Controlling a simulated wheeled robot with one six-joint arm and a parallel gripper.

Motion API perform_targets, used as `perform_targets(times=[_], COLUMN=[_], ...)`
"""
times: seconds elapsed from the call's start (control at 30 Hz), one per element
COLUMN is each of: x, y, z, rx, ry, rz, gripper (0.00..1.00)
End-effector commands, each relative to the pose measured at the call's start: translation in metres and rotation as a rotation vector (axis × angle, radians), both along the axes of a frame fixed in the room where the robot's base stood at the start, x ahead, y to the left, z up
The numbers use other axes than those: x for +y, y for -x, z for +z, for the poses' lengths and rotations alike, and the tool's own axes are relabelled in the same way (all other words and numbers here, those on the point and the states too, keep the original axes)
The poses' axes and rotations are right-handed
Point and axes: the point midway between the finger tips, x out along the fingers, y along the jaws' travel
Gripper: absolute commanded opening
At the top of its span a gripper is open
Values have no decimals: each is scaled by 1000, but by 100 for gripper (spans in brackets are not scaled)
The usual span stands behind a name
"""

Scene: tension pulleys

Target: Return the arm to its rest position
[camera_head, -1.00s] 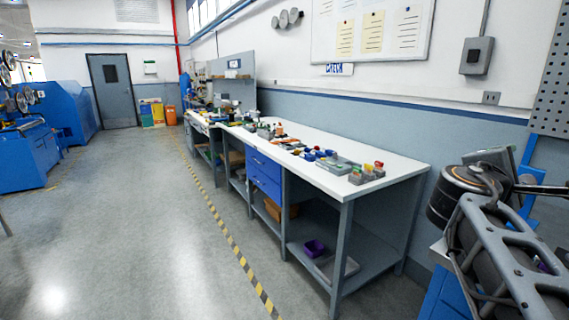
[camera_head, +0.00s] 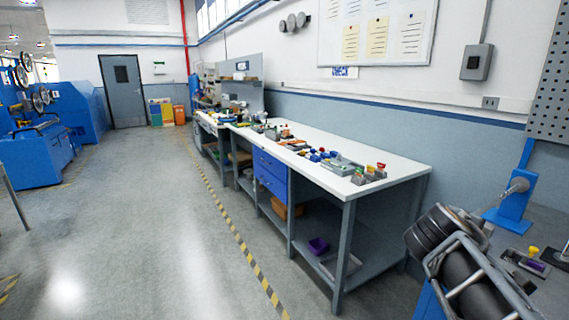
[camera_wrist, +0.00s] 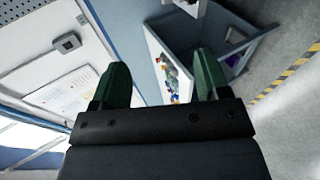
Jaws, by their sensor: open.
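My gripper (camera_wrist: 160,88) shows in the wrist view with its two green fingers spread wide apart and nothing between them. In that view the scene is tilted, and the workbench lies beyond the fingers.
A white-topped workbench (camera_head: 400,178) with blue drawers (camera_head: 271,172) and several small parts runs along the wall. A blue stand (camera_head: 515,195) is on a grey surface at the right. Blue machines (camera_head: 35,155) stand at the left. The grey floor (camera_head: 130,220) between is clear.

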Motion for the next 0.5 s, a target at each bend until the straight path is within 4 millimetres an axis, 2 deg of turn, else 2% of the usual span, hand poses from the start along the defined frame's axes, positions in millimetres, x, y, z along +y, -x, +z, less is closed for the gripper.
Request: perform_targets(times=[0.17,0.3,0.4,0.5], x=[50,103,134,157], y=[8,26,40,51], z=[-50,-93,-114,-126], rx=[-17,5,31,56], ry=[-366,-702,-884,-1010], rz=[-47,-143,-220,-286], gripper=[69,69,69,69])
